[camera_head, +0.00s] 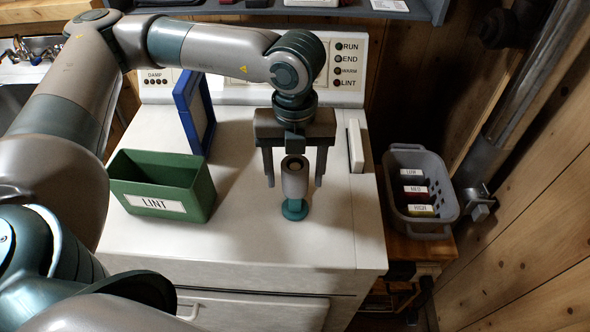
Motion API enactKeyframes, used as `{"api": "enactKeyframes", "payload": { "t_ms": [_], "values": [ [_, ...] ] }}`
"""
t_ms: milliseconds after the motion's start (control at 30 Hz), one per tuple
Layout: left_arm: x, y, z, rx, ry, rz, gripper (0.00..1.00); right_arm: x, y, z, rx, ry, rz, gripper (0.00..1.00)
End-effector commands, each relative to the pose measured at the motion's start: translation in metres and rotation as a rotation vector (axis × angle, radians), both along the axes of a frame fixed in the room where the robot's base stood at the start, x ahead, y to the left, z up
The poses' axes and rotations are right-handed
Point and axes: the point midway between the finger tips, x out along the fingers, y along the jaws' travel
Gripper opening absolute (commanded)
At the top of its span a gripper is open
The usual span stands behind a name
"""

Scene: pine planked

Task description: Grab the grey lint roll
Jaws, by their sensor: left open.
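The grey lint roll (294,180) stands upright on the white machine top, with a teal base (295,210) at its lower end. My left gripper (294,178) points down right over it. Its two dark fingers are spread wide, one on each side of the roll, with a visible gap to each. The gripper is open and holds nothing. The palm hides little of the roll's top. My right gripper is not in the view.
A green bin labelled LINT (160,186) stands left on the machine top (250,245). A blue-framed panel (193,112) stands behind it. A white upright piece (355,146) is to the right. A grey basket (418,185) with labelled items sits further right.

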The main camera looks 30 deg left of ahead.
Motion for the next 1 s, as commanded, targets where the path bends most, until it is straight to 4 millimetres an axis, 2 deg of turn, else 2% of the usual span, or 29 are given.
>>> {"api": "enactKeyframes", "payload": {
  "t_ms": [467,500,667,700,1000],
  "values": [
    [0.0001,0.0000,-0.0023,-0.001,0.000,0.000,0.62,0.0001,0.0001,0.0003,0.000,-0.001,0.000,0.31],
    [0.0001,0.0000,-0.0023,-0.001,0.000,0.000,0.60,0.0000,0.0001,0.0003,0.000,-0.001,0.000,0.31],
    [0.0001,0.0000,-0.0022,0.000,0.000,0.000,0.22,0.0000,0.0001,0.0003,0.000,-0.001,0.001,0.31],
    [0.0001,0.0000,-0.0022,0.000,0.000,0.000,0.18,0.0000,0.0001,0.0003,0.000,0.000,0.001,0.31],
    [0.0003,-0.0001,-0.0011,0.000,-0.001,0.000,0.18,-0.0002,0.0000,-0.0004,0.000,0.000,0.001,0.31]
  ]
}}
